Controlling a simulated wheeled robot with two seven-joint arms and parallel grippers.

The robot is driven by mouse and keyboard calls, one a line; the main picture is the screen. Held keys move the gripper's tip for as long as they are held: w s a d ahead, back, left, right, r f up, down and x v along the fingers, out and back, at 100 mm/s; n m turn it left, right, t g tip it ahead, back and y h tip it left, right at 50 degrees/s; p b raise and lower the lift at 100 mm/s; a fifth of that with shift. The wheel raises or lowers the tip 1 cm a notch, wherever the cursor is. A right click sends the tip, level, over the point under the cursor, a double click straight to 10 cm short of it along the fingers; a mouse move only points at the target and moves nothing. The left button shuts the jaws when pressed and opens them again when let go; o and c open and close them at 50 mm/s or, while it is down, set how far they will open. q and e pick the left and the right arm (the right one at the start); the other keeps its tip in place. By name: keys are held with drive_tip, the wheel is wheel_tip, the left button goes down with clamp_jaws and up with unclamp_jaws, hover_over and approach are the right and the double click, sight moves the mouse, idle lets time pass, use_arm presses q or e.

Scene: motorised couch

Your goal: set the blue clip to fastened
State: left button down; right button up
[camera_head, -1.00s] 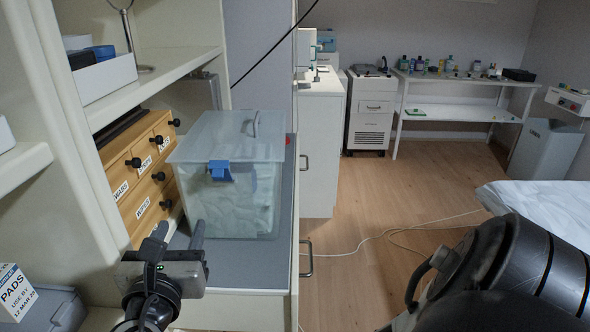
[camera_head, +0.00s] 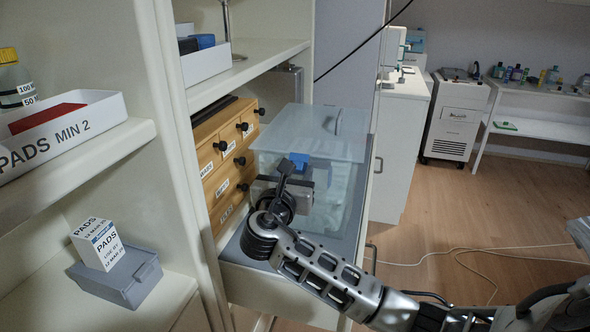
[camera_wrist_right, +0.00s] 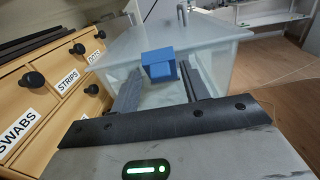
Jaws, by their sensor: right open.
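The blue clip (camera_head: 299,159) sits at the front edge of a translucent lidded box (camera_head: 352,193). In the right wrist view the clip (camera_wrist_right: 159,64) juts out from the lid edge towards me, with its lower part apart from the box wall. My right gripper (camera_head: 291,170) is in front of the clip, partly hiding it and the box front. In the wrist view its two fingers (camera_wrist_right: 165,78) are spread, with the clip just beyond and between their tips. I cannot tell whether they touch it. The left gripper is out of view.
The box stands in an open grey-bottomed drawer (camera_head: 232,250). Small wooden drawers (camera_head: 228,150) with dark knobs are close on its left. A shelf post and shelves with a pads box (camera_head: 97,244) and a white tray (camera_head: 60,130) flank the left. Floor at right is open, crossed by cables.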

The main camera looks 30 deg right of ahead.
sight(299, 156)
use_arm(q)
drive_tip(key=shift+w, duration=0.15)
use_arm(e)
drive_tip(key=shift+w+d, duration=0.3)
drive_tip(key=shift+d, duration=0.05)
drive_tip(key=c, duration=0.6)
drive_tip(key=r+p, duration=0.1)
drive_tip(key=p, duration=0.1)
drive_tip(key=shift+w+d+p, duration=0.1)
drive_tip(key=shift+p, duration=0.3)
drive_tip(key=shift+w+d+r+g+y+p, duration=0.2)
drive_tip(key=shift+g+y+p, duration=0.45)
drive_tip(key=shift+p, duration=0.45)
drive_tip(key=shift+w+d+r+g+y, duration=0.15)
drive_tip(key=shift+w+d+g+y, duration=0.15)
drive_tip(key=shift+g+y, duration=0.35)
drive_tip(key=shift+w+d+r+g+y, duration=0.3)
drive_tip(key=shift+g+y, duration=0.3)
drive_tip(key=shift+y, duration=0.2)
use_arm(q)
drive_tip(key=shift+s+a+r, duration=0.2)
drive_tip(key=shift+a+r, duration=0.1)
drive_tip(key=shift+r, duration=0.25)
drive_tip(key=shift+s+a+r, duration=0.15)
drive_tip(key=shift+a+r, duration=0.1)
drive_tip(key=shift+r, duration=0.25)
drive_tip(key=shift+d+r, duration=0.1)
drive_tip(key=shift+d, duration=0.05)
use_arm(e)
drive_tip(key=shift+d, duration=0.1)
